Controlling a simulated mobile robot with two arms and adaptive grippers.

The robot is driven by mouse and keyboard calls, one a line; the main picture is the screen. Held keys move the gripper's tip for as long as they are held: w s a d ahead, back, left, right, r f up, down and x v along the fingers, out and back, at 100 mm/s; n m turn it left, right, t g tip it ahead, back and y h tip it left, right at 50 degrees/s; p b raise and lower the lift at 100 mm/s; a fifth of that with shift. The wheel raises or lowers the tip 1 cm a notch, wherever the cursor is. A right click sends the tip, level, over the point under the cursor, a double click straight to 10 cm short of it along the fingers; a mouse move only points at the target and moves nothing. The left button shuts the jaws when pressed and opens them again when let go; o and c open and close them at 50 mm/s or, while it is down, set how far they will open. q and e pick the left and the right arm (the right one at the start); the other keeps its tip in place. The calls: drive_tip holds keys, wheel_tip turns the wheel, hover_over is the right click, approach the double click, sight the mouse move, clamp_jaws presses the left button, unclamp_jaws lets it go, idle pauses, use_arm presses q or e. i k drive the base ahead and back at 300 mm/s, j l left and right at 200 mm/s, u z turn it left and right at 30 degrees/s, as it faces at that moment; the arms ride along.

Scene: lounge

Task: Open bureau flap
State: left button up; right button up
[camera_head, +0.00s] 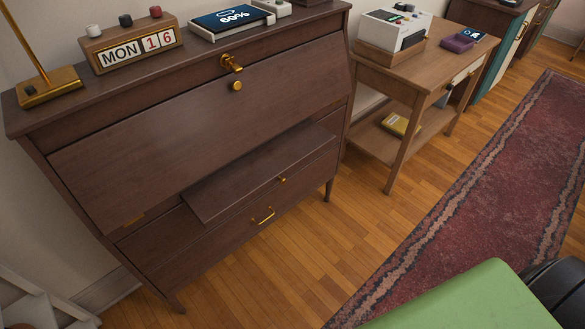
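The bureau (295,80) is dark brown wood and stands against the wall at the left and centre. Its wide slanting flap (150,150) looks shut, lying across the upper front. A round brass knob (236,86) sits near the flap's upper edge. A brass key or catch (231,64) sits just above it on the strip under the top. Below the flap, a drawer-like part (255,170) with a small brass knob juts out from the front. A lower drawer has a brass handle (263,216). Neither of my grippers is in view.
A calendar block (135,49), a tablet (233,17) and a brass lamp base (50,86) stand on the bureau. A wooden side table (400,75) stands to its right. Open wood floor and a red rug (480,185) lie in front. A green surface (465,303) occupies the bottom right.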

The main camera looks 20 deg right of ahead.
sight(118, 173)
drive_tip(key=i+j+z, duration=0.6)
drive_tip(key=z, duration=0.15)
